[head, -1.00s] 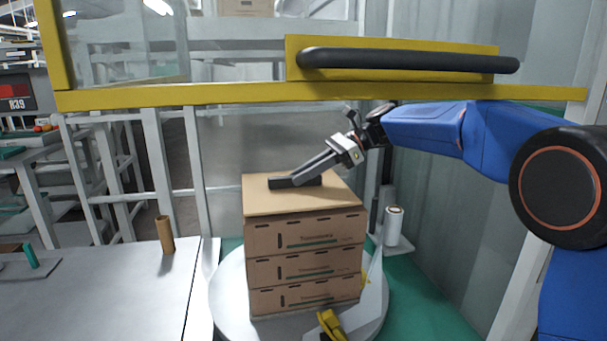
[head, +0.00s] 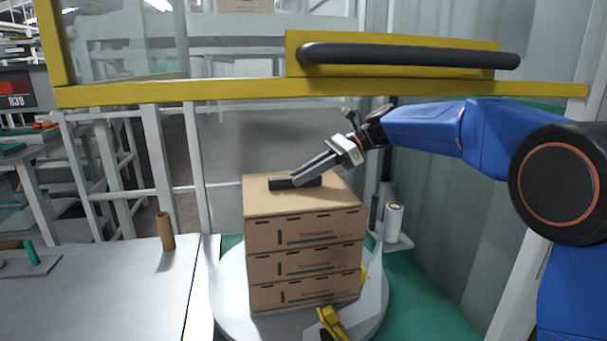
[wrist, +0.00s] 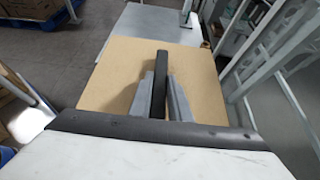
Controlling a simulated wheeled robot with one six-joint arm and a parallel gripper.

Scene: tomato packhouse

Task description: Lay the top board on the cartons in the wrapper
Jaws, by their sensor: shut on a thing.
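The top board (head: 331,199) is a flat tan sheet with a dark bar handle (head: 282,184) across its middle. It lies on top of the stack of cartons (head: 305,260), roughly lined up with their edges; I cannot tell whether a thin gap is left. The cartons stand on the round white turntable (head: 228,293) of the wrapper. My gripper (head: 297,181) reaches in from the right and is shut on the handle. In the wrist view the board (wrist: 117,80) fills the middle, with the handle (wrist: 159,84) between my fingers (wrist: 160,100).
A yellow frame with a black bar (head: 410,61) crosses above my arm. A film roll (head: 394,223) stands right of the cartons. A yellow tool (head: 331,322) is at the turntable's front. A grey table (head: 100,290) with a brown tube (head: 165,231) is at the left.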

